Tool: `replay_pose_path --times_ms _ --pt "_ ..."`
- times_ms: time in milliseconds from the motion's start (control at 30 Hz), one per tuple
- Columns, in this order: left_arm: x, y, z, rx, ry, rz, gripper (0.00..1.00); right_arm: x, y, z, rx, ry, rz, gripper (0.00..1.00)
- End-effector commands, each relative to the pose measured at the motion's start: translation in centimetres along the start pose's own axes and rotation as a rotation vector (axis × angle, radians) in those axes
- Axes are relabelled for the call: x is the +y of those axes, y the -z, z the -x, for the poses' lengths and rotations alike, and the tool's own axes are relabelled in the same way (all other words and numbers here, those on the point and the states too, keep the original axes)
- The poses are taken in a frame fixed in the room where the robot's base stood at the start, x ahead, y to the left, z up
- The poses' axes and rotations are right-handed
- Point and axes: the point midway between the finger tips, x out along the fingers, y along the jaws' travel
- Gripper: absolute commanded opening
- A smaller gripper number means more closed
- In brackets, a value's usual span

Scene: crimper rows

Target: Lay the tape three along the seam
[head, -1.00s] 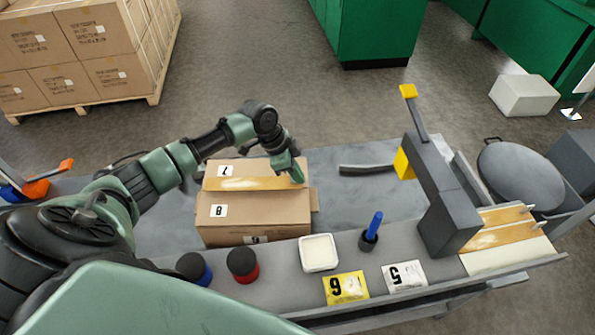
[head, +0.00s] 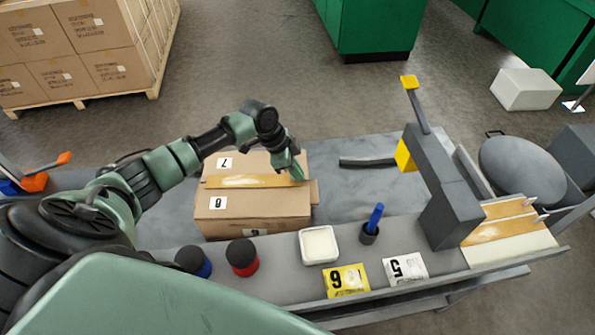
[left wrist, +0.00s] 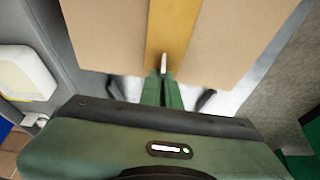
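A cardboard box (head: 255,213) lies on the grey bench, with numbered labels on it. A yellow-brown tape strip (head: 240,181) lies along the middle of its top; it also shows in the left wrist view (left wrist: 173,25). My left gripper (head: 299,176) is at the right end of this strip, at the box's edge. In the left wrist view its fingers (left wrist: 163,76) are close together around a small white tab (left wrist: 163,62) at the strip's end. More tape strips (head: 505,209) lie on a board at the right. My right gripper is not in view.
A grey stand with a yellow-tipped lever (head: 445,190) stands right of the box. A white dish (head: 318,245), a cup with a blue pen (head: 370,232), red (head: 242,256) and blue (head: 193,261) jars and number cards (head: 346,281) line the front.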

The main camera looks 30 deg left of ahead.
Motion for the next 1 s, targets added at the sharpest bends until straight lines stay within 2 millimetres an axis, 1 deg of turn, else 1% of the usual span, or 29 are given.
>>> replay_pose_path --times_ms 333,400,433,767,867,1000 --pt "0.1 0.0 -0.1 0.000 -0.001 0.000 0.00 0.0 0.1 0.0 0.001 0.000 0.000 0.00" --pt "0.1 0.0 -0.1 0.000 -0.001 0.000 0.23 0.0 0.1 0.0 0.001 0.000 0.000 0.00" --pt "0.1 0.0 -0.1 0.000 -0.001 0.000 0.29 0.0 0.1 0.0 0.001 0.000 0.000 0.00" --pt "0.0 0.0 0.1 0.000 0.000 0.000 0.29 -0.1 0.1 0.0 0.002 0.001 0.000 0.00" --pt "-0.1 0.0 0.9 0.002 0.002 -0.001 0.29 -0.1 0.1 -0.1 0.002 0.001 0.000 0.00" --pt "-0.1 -0.1 3.2 0.000 0.003 -0.002 0.29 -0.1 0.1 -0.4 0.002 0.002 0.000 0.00"
